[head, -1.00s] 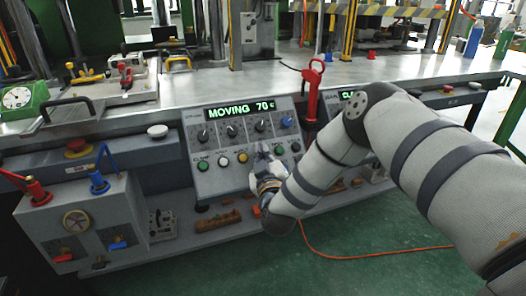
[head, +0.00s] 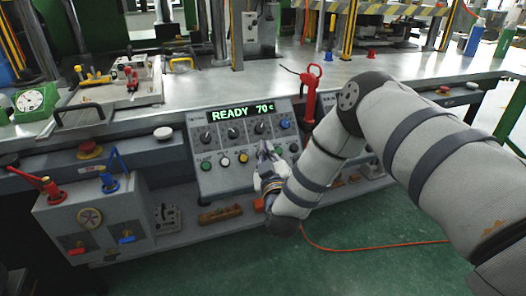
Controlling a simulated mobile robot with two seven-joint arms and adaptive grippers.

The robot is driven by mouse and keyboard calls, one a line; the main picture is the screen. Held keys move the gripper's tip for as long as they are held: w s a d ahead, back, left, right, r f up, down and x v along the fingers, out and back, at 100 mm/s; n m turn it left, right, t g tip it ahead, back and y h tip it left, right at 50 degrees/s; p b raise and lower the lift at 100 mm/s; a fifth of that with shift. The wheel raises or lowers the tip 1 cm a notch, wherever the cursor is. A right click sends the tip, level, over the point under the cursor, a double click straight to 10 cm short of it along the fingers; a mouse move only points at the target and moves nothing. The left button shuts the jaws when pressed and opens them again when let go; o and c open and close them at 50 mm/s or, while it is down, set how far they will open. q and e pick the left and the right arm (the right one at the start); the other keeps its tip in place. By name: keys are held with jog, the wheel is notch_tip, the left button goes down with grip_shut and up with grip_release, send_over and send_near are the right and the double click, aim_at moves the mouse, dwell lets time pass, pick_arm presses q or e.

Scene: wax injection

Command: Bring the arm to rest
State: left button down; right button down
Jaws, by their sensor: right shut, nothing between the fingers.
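My right arm comes in from the right and bends down in front of the control panel (head: 218,175). My right gripper (head: 266,150) is shut and empty, its tips close to the lower right part of the panel face. I cannot tell whether they touch it. The panel's display (head: 241,113) reads "READY 70" in green. Knobs and several coloured buttons sit below it, among them a green button (head: 206,165) and a yellow one (head: 243,158). My right arm and gripper hide part of the panel's right side and the second panel behind. My left gripper is not in view.
A metal workbench (head: 215,85) runs across above the panel. A grey valve box (head: 90,222) with red and blue levers stands at the lower left. A red-handled tool (head: 311,92) stands upright right of the panel. An orange cable (head: 375,249) lies on the open green floor.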

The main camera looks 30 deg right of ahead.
jog(key=shift+f, duration=0.15)
dwell(0.3)
